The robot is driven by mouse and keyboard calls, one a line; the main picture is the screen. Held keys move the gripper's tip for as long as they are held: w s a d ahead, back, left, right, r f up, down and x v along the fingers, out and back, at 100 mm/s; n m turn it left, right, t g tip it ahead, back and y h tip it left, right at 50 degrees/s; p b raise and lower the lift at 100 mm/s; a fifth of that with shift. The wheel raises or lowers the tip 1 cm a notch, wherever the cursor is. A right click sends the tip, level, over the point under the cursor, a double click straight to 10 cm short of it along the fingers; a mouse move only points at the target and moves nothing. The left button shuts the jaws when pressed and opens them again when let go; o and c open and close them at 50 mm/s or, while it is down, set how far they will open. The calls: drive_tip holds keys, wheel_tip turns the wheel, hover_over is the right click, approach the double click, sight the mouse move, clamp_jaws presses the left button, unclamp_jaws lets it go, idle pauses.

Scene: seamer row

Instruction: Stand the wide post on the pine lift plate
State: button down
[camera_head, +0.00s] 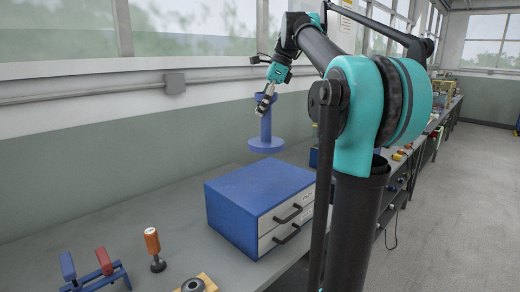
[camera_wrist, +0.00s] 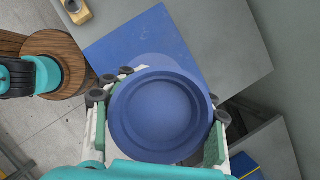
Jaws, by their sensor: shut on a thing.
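The blue post (camera_head: 266,128) is upright in the head view, with a broad round flange at its foot. My gripper (camera_head: 265,104) is shut on its upper part. In the wrist view the round blue end of the post (camera_wrist: 160,108) fills the space between the fingers (camera_wrist: 160,122) and hides much of what lies below. The post's foot appears beyond the blue drawer cabinet; whether it touches anything I cannot tell. I cannot make out a pine lift plate for certain.
The blue-topped drawer cabinet (camera_head: 258,192) stands on the grey bench (camera_head: 150,215). An orange-handled tool (camera_head: 153,248), a rack with blue and red pieces (camera_head: 97,277) and a wooden block (camera_head: 207,284) stand at the near end. A round wooden top (camera_wrist: 62,47) shows in the wrist view.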

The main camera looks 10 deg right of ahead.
sight(263, 141)
wheel_tip(263, 141, down, 12)
idle(0.5)
drive_tip(key=shift+f, duration=0.1)
drive_tip(key=c, duration=0.6)
unclamp_jaws()
drive_tip(key=shift+o, duration=0.2)
